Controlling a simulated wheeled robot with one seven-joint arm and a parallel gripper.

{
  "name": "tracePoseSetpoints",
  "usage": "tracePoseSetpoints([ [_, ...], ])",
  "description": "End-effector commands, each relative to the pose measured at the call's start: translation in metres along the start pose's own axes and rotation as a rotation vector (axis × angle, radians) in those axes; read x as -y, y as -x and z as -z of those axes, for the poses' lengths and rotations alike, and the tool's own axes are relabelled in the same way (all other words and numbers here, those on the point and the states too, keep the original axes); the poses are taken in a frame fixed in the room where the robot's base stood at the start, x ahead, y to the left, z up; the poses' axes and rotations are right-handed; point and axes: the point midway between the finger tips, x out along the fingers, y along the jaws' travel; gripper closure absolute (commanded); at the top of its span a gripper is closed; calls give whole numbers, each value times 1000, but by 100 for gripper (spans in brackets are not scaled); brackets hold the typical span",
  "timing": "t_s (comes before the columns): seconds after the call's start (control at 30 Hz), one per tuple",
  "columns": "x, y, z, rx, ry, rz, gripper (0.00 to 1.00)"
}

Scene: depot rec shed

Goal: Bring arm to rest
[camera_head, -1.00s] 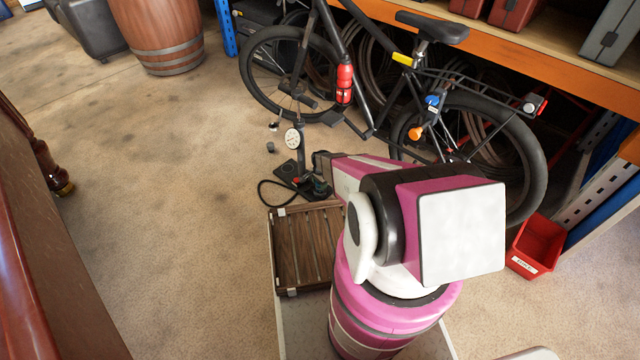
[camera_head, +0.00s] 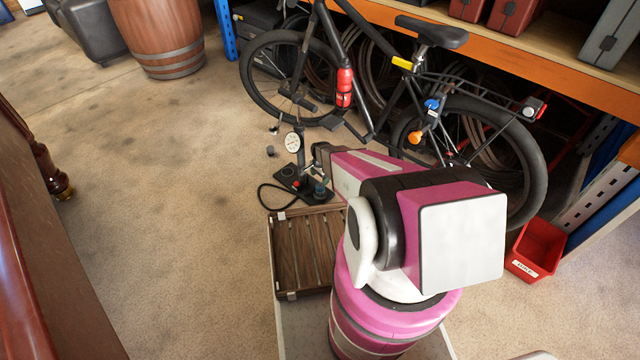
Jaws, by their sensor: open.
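My pink and white arm (camera_head: 375,180) is folded in front of me, above its pink column. Its forearm reaches away to the left, toward the floor pump. My gripper (camera_head: 322,168) is a small dark shape at the far end, partly hidden by the forearm. It is open and I see nothing held in it. The fingers are too small to make out clearly. It appears over or just beside the pump's base; the height gap cannot be told.
A slatted wooden crate (camera_head: 281,250) sits beside the column. The floor pump (camera_head: 292,143) stands ahead, before a black bicycle (camera_head: 372,95) and an orange-edged shelf. A red bin (camera_head: 537,247) is at right, a barrel (camera_head: 160,35) at back left. Floor at left is clear.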

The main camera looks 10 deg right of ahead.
Motion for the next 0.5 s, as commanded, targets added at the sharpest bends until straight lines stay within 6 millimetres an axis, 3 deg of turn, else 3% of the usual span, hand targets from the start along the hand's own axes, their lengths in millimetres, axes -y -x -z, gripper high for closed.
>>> tracePoseSetpoints([
  [0.13,-1,24,0,-1,0,1,21],
  [0.4,-1,34,-1,0,6,0,21],
  [0.5,-9,56,-5,-1,49,2,21],
])
